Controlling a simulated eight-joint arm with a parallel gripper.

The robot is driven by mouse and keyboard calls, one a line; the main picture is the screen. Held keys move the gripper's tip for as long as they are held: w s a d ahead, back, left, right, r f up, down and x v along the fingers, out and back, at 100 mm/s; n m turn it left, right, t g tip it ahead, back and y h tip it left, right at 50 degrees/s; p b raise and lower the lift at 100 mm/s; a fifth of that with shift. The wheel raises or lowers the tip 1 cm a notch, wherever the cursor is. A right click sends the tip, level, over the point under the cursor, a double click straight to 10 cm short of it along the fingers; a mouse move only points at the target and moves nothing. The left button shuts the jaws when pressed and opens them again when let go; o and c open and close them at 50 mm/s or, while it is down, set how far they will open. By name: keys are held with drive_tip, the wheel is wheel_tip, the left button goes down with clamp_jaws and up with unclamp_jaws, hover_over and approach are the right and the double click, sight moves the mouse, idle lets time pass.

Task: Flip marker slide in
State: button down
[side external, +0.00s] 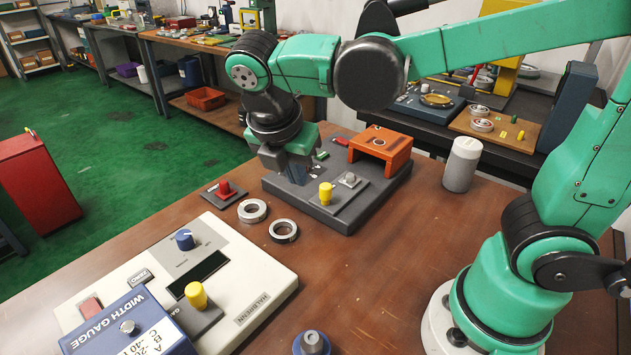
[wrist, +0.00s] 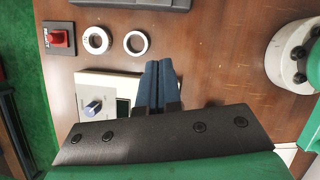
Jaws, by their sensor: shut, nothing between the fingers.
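My gripper (side external: 300,180) hangs in front of the left part of a dark grey station (side external: 350,215) in the side external view. Its blue fingers are pressed together and empty, as the wrist view (wrist: 160,62) shows. The station carries an orange bridge (side external: 382,143), a yellow knob (side external: 326,193), a grey button (side external: 349,180) and a small green piece (side external: 322,155). I cannot tell which part is the marker slide; my gripper hides some of the station's left side. Whether the fingers touch the station is unclear.
Two metal rings (side external: 252,211) (side external: 283,230) lie on the table beside a red switch (side external: 225,190). A white control box (side external: 250,290) with a blue width gauge (side external: 130,325) stands front left. A white canister (side external: 462,164) stands right. The front-centre table is mostly clear.

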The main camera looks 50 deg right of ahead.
drive_tip(key=x, duration=1)
drive_tip(key=d, duration=0.2)
drive_tip(key=shift+w+d, duration=0.25)
drive_tip(key=shift+w, duration=0.05)
drive_tip(key=shift+w+d, duration=0.2)
drive_tip(key=shift+d, duration=0.5)
approach(358, 177)
drive_tip(key=x, duration=0.4)
drive_tip(key=shift+f, duration=0.35)
